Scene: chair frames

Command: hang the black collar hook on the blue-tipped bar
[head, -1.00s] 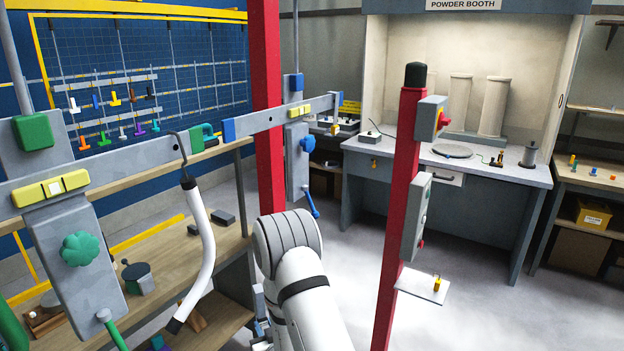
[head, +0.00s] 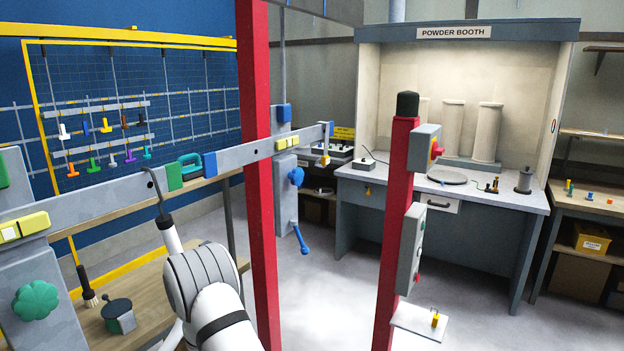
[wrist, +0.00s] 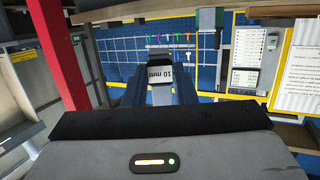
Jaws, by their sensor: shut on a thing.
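The blue-tipped bar (head: 262,150) is a grey horizontal beam in the head view, with a blue block at its left end. In the wrist view my gripper (wrist: 161,84) is shut on a black piece with a pale "10 mm" label, which I take as the black collar hook (wrist: 160,71).
Left of the blue tip is a green-tipped bar (head: 95,203). Red posts (head: 257,200) (head: 396,220) stand nearby. A wooden bench (head: 150,300) is behind, left. Open floor lies right of the near post.

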